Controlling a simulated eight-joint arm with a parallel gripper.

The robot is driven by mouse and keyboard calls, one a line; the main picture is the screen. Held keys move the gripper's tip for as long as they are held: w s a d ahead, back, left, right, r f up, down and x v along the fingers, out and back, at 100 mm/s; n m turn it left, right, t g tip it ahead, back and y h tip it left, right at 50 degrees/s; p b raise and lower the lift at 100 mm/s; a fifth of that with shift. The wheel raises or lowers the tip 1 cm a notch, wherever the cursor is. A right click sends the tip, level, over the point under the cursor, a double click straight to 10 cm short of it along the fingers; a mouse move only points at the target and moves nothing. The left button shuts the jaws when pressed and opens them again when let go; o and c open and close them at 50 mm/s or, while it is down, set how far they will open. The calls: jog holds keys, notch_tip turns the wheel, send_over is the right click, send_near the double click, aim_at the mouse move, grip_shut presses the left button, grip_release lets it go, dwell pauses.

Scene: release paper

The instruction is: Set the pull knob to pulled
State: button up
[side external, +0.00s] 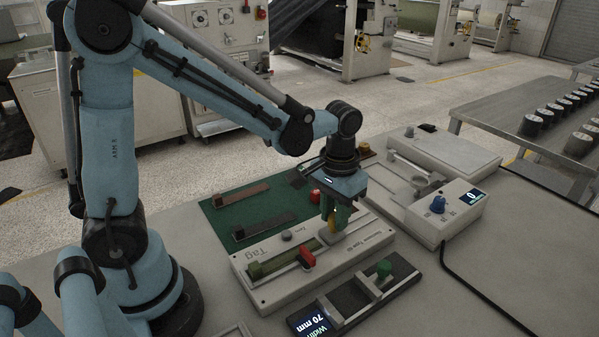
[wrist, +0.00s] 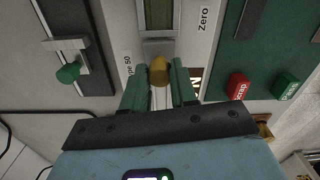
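A yellow knob (wrist: 159,70), which I take for the pull knob, sits at the near end of the grey tester (side external: 262,296) marked "Tag". In the wrist view it lies between the two green fingers of my gripper (wrist: 160,82), with a narrow gap seeming to show on each side. In the side view my gripper (side external: 335,218) points down over the tester's right end, and its fingers partly hide the yellow knob (side external: 332,226). The fingers look apart, one on each side of the knob; any contact is hard to make out.
A red lever (side external: 307,257) is on the tester. A width gauge with a green knob (side external: 384,269) lies in front. A green mat (side external: 222,215) with strips lies behind. Red (wrist: 238,86) and green (wrist: 286,84) buttons are nearby.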

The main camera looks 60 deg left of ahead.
grip_shut()
jog(key=shift+w, duration=0.1)
jog(key=w, duration=0.8)
jog(key=shift+w, duration=0.25)
jog(key=o, duration=0.7)
grip_release()
jog(key=shift+c, duration=0.2)
jog(key=shift+s+r, duration=0.1)
notch_tip(320, 180, up, 12)
